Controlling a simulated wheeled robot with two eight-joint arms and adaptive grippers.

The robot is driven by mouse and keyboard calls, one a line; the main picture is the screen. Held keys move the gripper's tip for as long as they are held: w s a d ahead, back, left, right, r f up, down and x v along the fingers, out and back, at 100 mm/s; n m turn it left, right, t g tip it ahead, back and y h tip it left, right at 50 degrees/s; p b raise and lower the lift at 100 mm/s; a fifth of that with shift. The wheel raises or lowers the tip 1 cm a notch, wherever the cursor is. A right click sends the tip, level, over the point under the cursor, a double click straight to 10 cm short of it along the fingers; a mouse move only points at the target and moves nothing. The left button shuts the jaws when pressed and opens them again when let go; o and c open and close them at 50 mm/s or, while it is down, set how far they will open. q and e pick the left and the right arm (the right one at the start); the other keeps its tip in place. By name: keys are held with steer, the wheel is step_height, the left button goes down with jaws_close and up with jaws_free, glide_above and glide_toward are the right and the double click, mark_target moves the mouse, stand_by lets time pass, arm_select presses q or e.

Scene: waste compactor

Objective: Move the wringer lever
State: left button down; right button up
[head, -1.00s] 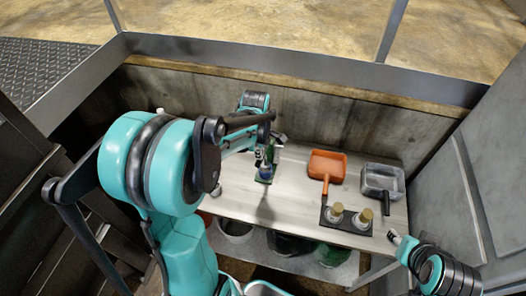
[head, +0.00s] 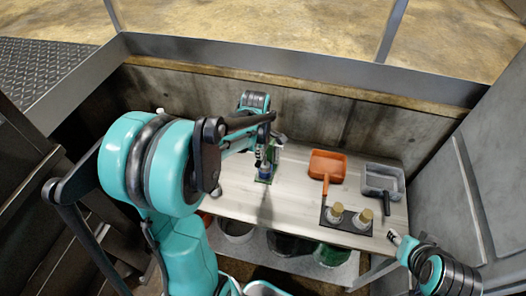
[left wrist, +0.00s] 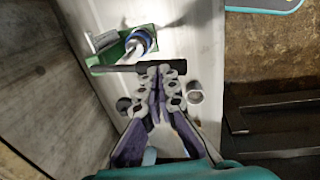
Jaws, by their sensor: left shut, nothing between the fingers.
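The wringer (head: 264,178) is a small green unit with a blue and white roller, near the left end of the pale table. In the left wrist view its green body (left wrist: 108,57) sits at the upper middle, beside the roller (left wrist: 140,40). The wringer lever (left wrist: 174,67) is a dark bar with a black grip, lying across that view. My left gripper (left wrist: 160,72) is shut and empty, its fingertips right at the lever; I cannot tell whether they touch. In the head view my left gripper (head: 270,158) partly hides the wringer. My right gripper (head: 396,238) is by the table's front right corner, its fingers too small to read.
An orange dustpan (head: 327,163) and a grey pan (head: 381,180) lie on the right of the table (head: 290,190). Bins (head: 236,230) stand beneath. A concrete wall (head: 320,115) closes the back.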

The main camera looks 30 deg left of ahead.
mark_target(258, 162)
arm_select(q)
step_height(258, 162, down, 8)
steer(key=b, duration=0.6)
stand_by(2.9)
steer(key=shift+r, duration=0.15)
steer(key=shift+s+d+r+p, duration=0.1)
steer(key=shift+s+r+p, duration=0.25)
steer(key=shift+r, duration=0.2)
steer(key=shift+s+d+r+p, duration=0.1)
steer(key=shift+s+r+p, duration=0.2)
steer(key=shift+r, duration=0.2)
steer(key=r+p, duration=0.1)
steer(key=r, duration=0.1)
steer(key=r+p, duration=0.3)
steer(key=r, duration=0.1)
steer(key=shift+s+p, duration=0.3)
steer(key=shift+p, duration=0.05)
steer(key=shift+f, duration=0.1)
steer(key=shift+d, duration=0.1)
